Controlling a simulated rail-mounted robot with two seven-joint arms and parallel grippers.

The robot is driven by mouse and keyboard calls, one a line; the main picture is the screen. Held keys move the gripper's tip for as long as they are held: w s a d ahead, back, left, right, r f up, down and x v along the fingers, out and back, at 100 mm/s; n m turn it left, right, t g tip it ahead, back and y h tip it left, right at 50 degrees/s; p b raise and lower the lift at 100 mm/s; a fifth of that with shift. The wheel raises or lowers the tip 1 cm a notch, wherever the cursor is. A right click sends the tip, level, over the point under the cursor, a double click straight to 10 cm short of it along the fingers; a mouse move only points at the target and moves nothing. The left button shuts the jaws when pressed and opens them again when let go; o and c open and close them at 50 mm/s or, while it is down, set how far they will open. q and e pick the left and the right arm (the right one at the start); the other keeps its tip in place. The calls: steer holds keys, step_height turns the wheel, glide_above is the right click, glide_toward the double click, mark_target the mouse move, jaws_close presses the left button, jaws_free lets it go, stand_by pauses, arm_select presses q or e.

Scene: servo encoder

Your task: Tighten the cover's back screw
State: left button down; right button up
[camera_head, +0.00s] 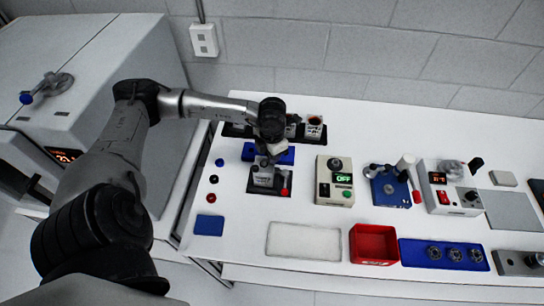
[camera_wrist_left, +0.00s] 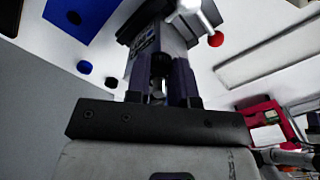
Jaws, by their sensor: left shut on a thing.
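The grey servo encoder unit (camera_head: 263,180) sits in a dark fixture (camera_head: 252,187) with a red-tipped clamp lever (camera_head: 285,187) at its right. My left gripper (camera_head: 268,158) is over the back of the unit and hides part of it. In the left wrist view the fingers (camera_wrist_left: 162,88) point at the grey body (camera_wrist_left: 172,42) and are closed on a small dark piece (camera_wrist_left: 160,64) that looks like a screw. Its seating and the cover's edges are too dark to tell. The red ball of the lever (camera_wrist_left: 216,40) shows to the right. My right gripper is not in view.
Blue block (camera_head: 285,157) and dark rack (camera_head: 236,131) stand behind the fixture. Small round caps (camera_head: 213,180) lie to its left. A control box reading OFF (camera_head: 335,180) stands to the right. A pale tray (camera_head: 303,241) and red bin (camera_head: 373,245) are in front.

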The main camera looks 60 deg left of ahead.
arm_select(q)
steer(key=shift+f+m+b, duration=0.1)
steer(key=shift+m+b, duration=0.4)
steer(key=shift+m, duration=1)
steer(key=c, duration=1)
jaws_free()
steer(key=shift+o, duration=0.2)
step_height(320, 180, up, 14)
